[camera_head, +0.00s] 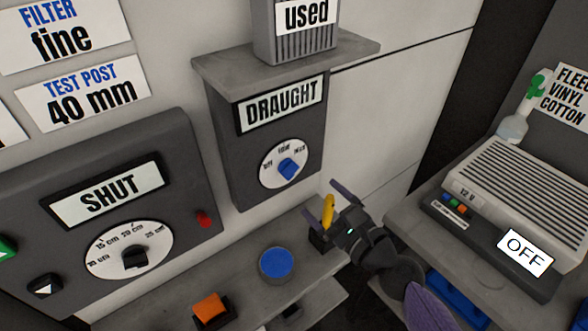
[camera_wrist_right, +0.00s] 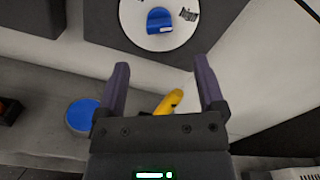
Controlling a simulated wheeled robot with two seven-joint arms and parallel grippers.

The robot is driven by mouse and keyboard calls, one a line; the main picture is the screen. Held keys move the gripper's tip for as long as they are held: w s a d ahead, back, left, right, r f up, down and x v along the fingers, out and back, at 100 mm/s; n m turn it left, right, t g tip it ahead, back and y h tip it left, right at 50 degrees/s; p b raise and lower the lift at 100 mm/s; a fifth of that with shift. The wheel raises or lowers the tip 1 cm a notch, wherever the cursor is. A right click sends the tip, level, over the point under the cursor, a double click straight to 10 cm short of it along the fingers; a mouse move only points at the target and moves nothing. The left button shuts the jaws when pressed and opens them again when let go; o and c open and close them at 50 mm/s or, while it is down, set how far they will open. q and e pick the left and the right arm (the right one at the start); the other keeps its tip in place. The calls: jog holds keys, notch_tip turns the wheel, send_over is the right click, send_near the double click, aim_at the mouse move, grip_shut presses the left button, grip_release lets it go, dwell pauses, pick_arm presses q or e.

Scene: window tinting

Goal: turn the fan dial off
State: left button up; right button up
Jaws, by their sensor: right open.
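The fan dial is a white disc (camera_head: 270,176) with a blue knob (camera_head: 288,168), on a dark box labelled DRAUGHT (camera_head: 281,105). Small markings run along its upper edge, too small to read surely, so I cannot tell the setting. In the right wrist view the blue knob (camera_wrist_right: 160,20) is at the top, beyond the fingertips. My right gripper (camera_head: 334,210) is open and empty, to the lower right of the dial and apart from it. Its two fingers also show in the wrist view (camera_wrist_right: 163,70). My left gripper is not in view.
A yellow object (camera_head: 328,208) stands by the right fingers, above the shelf. A blue round piece (camera_head: 276,263) and an orange switch (camera_head: 210,308) are on the shelf. A SHUT panel (camera_head: 190,150) is left; a vented unit marked OFF (camera_head: 530,180) is right.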

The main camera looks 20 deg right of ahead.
aim_at(294, 174)
jog(key=x, duration=0.8)
jog(key=shift+w+a+f, duration=0.15)
jog(key=shift+w, duration=0.1)
jog(key=shift+w+a, duration=0.1)
jog(key=shift+w, duration=0.25)
jog(key=c, duration=0.7)
grip_shut()
